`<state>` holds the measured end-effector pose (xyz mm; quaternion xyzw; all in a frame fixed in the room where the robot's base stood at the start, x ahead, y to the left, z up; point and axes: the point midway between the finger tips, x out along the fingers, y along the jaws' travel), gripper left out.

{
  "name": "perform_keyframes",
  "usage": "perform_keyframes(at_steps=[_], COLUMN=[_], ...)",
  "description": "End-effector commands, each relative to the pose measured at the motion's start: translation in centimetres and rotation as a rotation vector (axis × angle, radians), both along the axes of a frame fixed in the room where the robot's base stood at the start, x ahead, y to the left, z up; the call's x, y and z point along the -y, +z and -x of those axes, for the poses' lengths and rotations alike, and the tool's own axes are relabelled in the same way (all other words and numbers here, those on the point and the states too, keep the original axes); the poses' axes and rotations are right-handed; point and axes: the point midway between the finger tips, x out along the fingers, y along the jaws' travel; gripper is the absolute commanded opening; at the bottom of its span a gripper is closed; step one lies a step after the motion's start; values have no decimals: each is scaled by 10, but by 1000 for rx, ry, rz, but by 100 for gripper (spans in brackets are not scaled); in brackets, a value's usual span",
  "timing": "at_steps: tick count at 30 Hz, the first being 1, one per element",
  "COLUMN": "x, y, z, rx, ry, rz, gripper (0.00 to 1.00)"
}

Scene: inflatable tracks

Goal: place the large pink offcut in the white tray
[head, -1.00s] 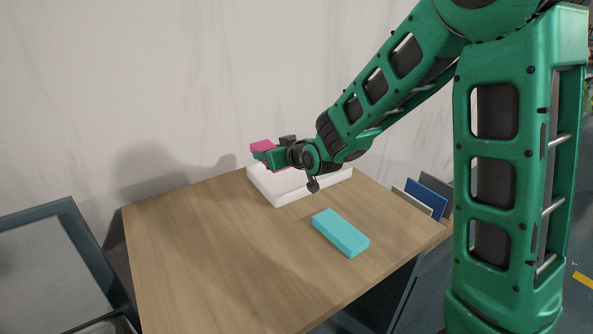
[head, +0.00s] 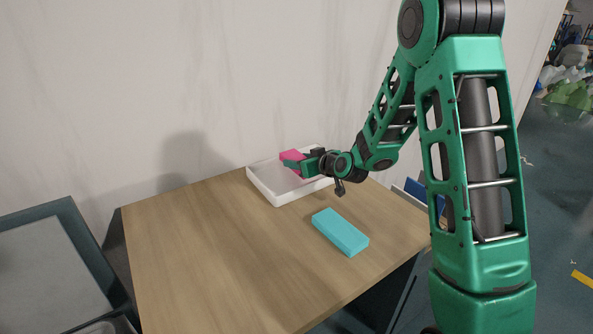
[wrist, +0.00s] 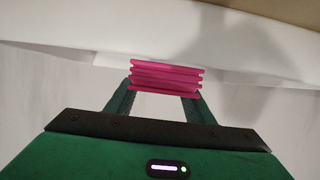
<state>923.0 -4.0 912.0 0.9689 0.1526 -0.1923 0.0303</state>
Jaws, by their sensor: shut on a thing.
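The large pink offcut (head: 292,155) is held at the tip of my gripper (head: 299,164), over the white tray. In the wrist view the offcut (wrist: 166,77) shows as a ridged pink block between the two green fingers of my gripper (wrist: 165,88), which are shut on it. The white tray (head: 281,197) sits on the far part of the wooden table. Its wall (wrist: 60,40) also crosses the wrist view. My gripper hides part of the tray floor, and I cannot tell whether the offcut touches it.
A turquoise block (head: 340,232) lies on the wooden table (head: 210,260) in front of the tray. The left part of the table is clear. A pale wall (head: 150,80) stands behind. A blue panel (head: 411,187) leans past the table's right edge.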

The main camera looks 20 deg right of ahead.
Motion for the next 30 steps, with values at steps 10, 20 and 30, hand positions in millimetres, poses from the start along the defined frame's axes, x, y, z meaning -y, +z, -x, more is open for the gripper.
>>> perform_keyframes(at_steps=[10,20,30], x=[0,0,-1], y=[-30,-31,-29], z=[0,0,2], rx=[-1,-1,-1], ry=[-1,-1,0], rz=[0,1,0], gripper=[25,67,67])
